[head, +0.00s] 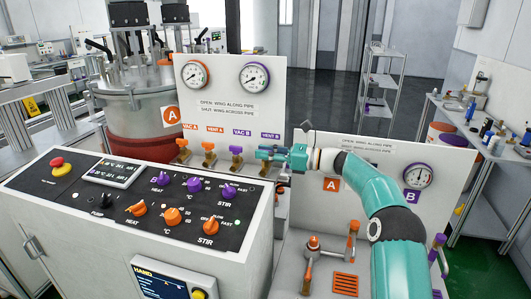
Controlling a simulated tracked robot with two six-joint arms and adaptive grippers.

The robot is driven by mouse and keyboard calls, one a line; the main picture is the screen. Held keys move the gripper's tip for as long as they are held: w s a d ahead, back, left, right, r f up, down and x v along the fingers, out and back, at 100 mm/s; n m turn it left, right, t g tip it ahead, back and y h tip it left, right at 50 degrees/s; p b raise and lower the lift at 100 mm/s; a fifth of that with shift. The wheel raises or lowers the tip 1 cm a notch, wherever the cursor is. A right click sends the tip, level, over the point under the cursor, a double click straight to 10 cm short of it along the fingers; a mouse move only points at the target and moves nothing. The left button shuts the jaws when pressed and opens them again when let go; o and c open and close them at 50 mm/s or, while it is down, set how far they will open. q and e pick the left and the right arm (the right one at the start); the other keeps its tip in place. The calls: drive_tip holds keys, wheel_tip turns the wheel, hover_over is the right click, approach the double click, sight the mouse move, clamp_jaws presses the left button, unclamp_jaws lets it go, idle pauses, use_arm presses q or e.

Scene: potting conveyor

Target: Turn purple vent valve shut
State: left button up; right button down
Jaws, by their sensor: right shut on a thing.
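The purple vent valve (264,167) is at the right end of the valve row, under the VENT B label. My right gripper (263,154) reaches it from the right and is shut on its wing. The gripper hides most of the wing, so I cannot tell whether it lies along or across the pipe. My left gripper is not in view.
The purple VAC B valve (236,150) stands just left of my right gripper. Orange VENT A (208,147) and VAC A (182,143) valves stand farther left. The control panel (75,213) with knobs lies in front. A gauge board (440,175) stands behind my right arm.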

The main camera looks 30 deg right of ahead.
drive_tip(key=c, duration=1.2)
unclamp_jaws()
drive_tip(key=v, duration=1.1)
drive_tip(key=shift+s+d, duration=0.3)
